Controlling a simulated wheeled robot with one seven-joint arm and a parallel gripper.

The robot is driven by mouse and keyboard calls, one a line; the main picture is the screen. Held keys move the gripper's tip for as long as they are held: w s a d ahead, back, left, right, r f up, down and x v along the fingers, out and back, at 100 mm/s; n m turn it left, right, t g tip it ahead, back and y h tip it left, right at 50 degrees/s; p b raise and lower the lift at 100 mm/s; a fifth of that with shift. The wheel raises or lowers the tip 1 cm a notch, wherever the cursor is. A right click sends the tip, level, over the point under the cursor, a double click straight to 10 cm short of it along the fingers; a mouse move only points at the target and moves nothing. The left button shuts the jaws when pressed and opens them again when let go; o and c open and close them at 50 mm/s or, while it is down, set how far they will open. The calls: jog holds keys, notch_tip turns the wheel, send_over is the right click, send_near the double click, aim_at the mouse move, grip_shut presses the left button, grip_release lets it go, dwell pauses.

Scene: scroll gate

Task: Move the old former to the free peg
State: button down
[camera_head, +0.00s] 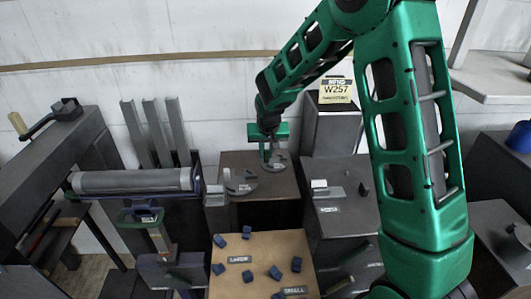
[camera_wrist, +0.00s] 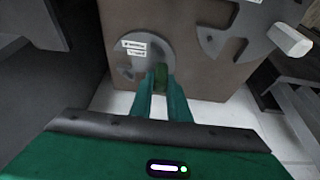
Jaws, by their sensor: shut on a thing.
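My gripper (camera_head: 267,156) points down over the brown-topped cabinet (camera_head: 262,205) in the head view. In the wrist view its two green fingers (camera_wrist: 160,82) close at the edge of a flat grey disc-shaped former (camera_wrist: 140,50) with white labels too small to read. This disc also shows under the gripper in the head view (camera_head: 277,165). I cannot tell whether it touches the cabinet top. A second grey disc (camera_head: 241,186) lies nearer, to the left; part of it shows in the wrist view (camera_wrist: 232,28). I cannot tell which is labelled old, nor make out a free peg.
A roller (camera_head: 130,181) on a stand is to the left. A tan board (camera_head: 262,254) with several small blue blocks is in front. A grey cabinet (camera_head: 340,195) with small parts stands to the right, and a box signed W257 (camera_head: 335,126) behind. The wall closes the back.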

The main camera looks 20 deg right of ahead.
jog(key=c, duration=1.6)
grip_release()
jog(key=v, duration=1)
jog(key=shift+s+a+r, duration=0.1)
jog(key=shift+s+r, duration=0.05)
jog(key=shift+r, duration=0.15)
jog(key=s+d+r+m+g+h, duration=0.15)
jog(key=s+d+r, duration=0.25)
jog(key=s+d, duration=1.25)
jog(key=s+d+m+g, duration=0.1)
jog(key=s, duration=0.7)
jog(key=s+d+g+y, duration=0.1)
jog(key=s, duration=0.7)
jog(key=s+d+m+g+y, duration=0.1)
jog(key=s, duration=0.7)
jog(key=shift+d+f+m+y, duration=0.2)
jog(key=shift+f+m+y, duration=0.05)
jog(key=shift+f+m, duration=0.1)
